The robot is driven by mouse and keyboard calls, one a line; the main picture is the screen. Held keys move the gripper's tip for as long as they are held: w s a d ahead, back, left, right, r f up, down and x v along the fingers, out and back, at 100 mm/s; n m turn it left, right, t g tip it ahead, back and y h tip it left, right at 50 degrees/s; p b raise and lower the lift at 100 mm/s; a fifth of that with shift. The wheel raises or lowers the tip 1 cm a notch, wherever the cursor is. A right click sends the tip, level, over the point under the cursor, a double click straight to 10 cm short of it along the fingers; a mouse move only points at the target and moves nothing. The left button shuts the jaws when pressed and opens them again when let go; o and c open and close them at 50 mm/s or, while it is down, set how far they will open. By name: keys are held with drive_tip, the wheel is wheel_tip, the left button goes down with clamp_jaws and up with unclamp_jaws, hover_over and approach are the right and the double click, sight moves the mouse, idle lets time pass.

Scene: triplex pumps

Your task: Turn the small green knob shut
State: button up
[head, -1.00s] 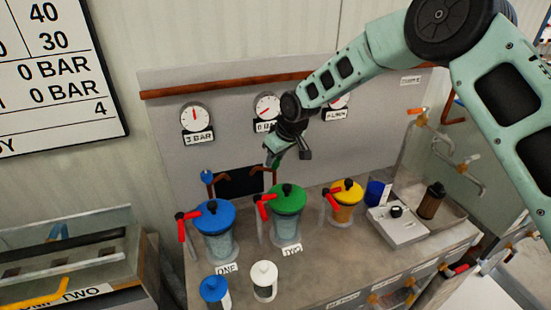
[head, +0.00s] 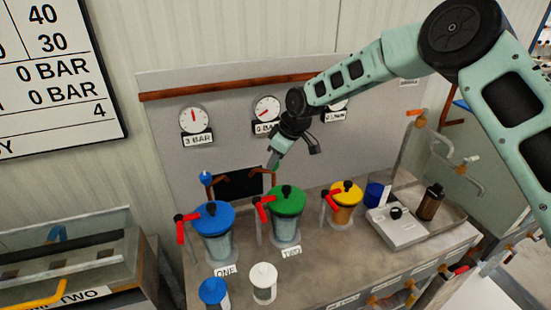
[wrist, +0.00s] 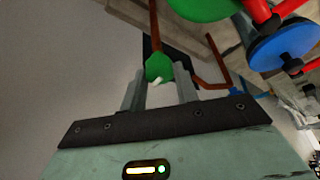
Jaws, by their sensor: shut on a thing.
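The small green knob (wrist: 158,68) shows in the wrist view between the two fingertips of my gripper (wrist: 160,88), with a pale mark on its near side. It sits by a copper pipe in front of a dark panel. My gripper is shut on the knob.
Blue-lidded (head: 213,218), green-lidded (head: 288,202) and yellow-lidded (head: 346,194) vessels with red levers stand in front below my gripper. A small blue knob (head: 207,176) is to the left. Gauges (head: 195,120) hang on the back panel. A white-lidded jar (head: 263,280) stands at the front.

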drive_tip(key=o, duration=1)
drive_tip(key=b+v, duration=0.4)
drive_tip(key=v, duration=1.3)
drive_tip(key=shift+r, duration=0.2)
drive_tip(key=shift+s, duration=0.15)
drive_tip(key=s+a+f+m+g+h, duration=0.1)
drive_tip(key=s+a, duration=0.1)
drive_tip(key=s, duration=0.9)
drive_tip(key=s+a+f+g+h, duration=0.1)
drive_tip(key=s+a+f, duration=0.1)
drive_tip(key=s, duration=0.8)
drive_tip(key=s+d+f+m, duration=0.1)
drive_tip(key=s+d, duration=0.1)
drive_tip(key=s, duration=0.4)
drive_tip(key=s+d+f+m+h, duration=0.1)
drive_tip(key=s+d, duration=0.2)
drive_tip(key=s, duration=0.3)
drive_tip(key=s+d+f+m, duration=0.1)
drive_tip(key=s+d+f, duration=0.1)
drive_tip(key=s, duration=0.5)
drive_tip(key=shift+d+f, duration=0.1)
drive_tip(key=shift+d, duration=0.1)
